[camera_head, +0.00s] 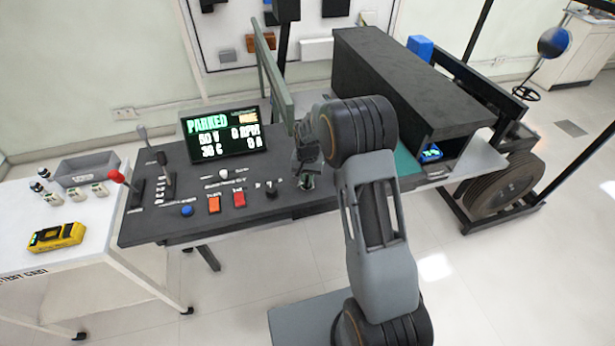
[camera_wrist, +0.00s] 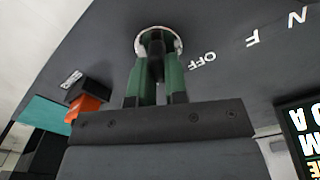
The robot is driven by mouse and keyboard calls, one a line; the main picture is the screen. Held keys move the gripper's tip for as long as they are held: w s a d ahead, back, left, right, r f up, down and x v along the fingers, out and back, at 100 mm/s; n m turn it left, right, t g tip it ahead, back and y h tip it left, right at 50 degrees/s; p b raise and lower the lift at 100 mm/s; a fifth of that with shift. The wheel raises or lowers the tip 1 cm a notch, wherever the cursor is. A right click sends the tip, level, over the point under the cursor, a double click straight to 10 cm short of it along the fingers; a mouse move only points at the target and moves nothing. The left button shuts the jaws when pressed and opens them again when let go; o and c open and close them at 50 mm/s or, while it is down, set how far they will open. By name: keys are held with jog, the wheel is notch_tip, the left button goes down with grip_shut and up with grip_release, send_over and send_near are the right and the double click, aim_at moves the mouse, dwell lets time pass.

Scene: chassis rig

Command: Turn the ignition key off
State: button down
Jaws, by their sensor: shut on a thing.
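The ignition key (camera_wrist: 156,68) is a dark piece standing in a round lock with a silver ring (camera_wrist: 177,44) on the dark console (camera_head: 150,228). My gripper (camera_wrist: 157,62) has green fingers and is shut on the key, one finger on each side. In the wrist view, a white OFF label (camera_wrist: 203,61) is beside the ring. In the head view, my gripper (camera_head: 308,180) is down at the console's right end and hides the key and lock. The fingers cover part of the key, so I cannot tell its exact angle.
The console screen (camera_head: 222,133) reads PARKED. An orange button (camera_head: 214,204), a red button (camera_head: 239,199), a blue knob (camera_head: 187,211) and a red-topped lever (camera_head: 117,177) are left of my gripper. A large black box (camera_head: 400,85) stands behind my arm.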

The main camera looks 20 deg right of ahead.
jog(key=n, duration=0.2)
jog(key=n+b, duration=0.1)
jog(key=n, duration=0.3)
jog(key=shift+a+b, duration=0.25)
jog(key=shift+b, duration=0.15)
jog(key=n, duration=0.2)
jog(key=n+b, duration=0.1)
jog(key=n, duration=0.1)
jog(key=shift+a+n, duration=0.2)
jog(key=shift+n, duration=0.5)
jog(key=c, duration=1.1)
grip_release()
jog(key=shift+c, duration=0.2)
notch_tip(320, 180, up, 14)
